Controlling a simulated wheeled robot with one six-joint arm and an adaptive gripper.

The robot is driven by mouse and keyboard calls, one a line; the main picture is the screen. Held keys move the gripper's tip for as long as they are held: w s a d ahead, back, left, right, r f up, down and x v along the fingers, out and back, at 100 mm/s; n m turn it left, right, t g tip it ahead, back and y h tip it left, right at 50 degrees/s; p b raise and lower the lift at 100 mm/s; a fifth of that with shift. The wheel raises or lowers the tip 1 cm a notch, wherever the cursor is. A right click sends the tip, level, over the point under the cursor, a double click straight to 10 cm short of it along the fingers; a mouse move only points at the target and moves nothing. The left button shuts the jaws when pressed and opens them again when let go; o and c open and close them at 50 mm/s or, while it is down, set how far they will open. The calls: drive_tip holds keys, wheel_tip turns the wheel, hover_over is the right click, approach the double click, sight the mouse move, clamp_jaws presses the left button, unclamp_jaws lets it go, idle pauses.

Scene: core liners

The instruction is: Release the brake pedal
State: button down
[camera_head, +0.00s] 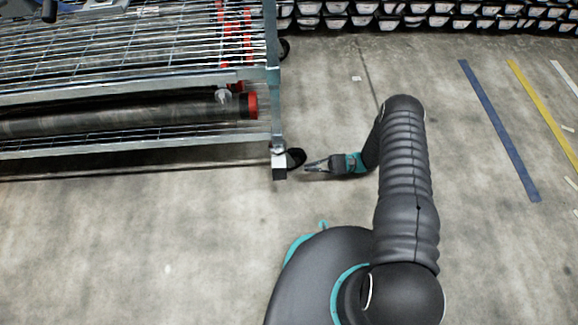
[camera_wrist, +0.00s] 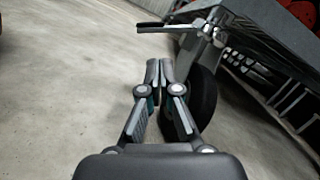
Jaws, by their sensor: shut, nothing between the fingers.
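The brake pedal (camera_wrist: 163,27) is a flat lever with a dark edge in the wrist view. It sticks out to the left from the caster of the metal rack. The black caster wheel (camera_wrist: 203,97) stands below and to the right of it. In the head view a pale plate with a dark end (camera_head: 279,166) at the rack's corner looks like the same pedal. My gripper (camera_head: 308,167) is beside the caster, at floor level. In the wrist view its fingertips (camera_wrist: 160,68) are together and empty, below the pedal in the picture. I cannot tell whether they touch anything.
The wire-shelf rack (camera_head: 130,139) fills the upper left, with long dark tubes with red ends (camera_head: 250,105) on its lower level. Rows of bins (camera_head: 440,18) line the back. Blue (camera_head: 495,125) and yellow (camera_head: 545,115) floor stripes lie right. The concrete floor in front is clear.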

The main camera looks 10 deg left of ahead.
sight(279, 169)
drive_tip(key=shift+d+f+t, duration=0.1)
drive_tip(key=shift+f+t, duration=0.2)
drive_tip(key=shift+f, duration=0.3)
drive_tip(key=shift+d, duration=0.1)
drive_tip(key=x, duration=1)
drive_tip(key=shift+r+p, duration=0.2)
drive_tip(key=shift+p, duration=0.15)
